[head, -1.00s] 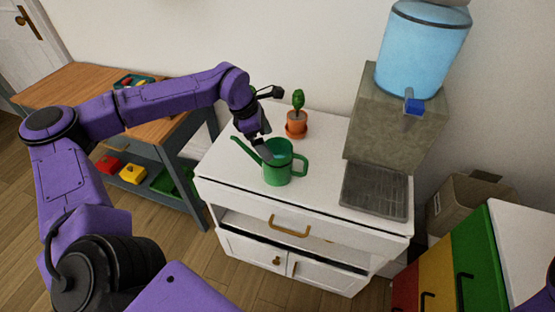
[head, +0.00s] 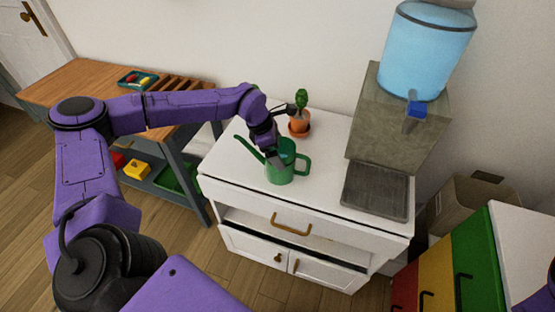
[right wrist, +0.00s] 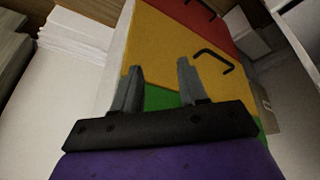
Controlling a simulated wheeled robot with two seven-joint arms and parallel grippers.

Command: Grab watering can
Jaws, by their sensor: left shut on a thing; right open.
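The green watering can (head: 280,172) stands upright on the white cabinet top (head: 325,190) in the head view, spout to the left and handle to the right. My left gripper (head: 273,150) reaches down to the can's rim and is shut on it; the fingertips are partly hidden by the gripper and can. My right gripper shows in the right wrist view (right wrist: 157,85), open with nothing between its fingers, in front of the coloured drawers.
A potted cactus (head: 300,122) stands just behind the can. A water dispenser (head: 396,130) with a drip tray (head: 376,192) stands to the right. A wooden bench (head: 75,82) is at left. Coloured drawers (head: 474,258) are at lower right.

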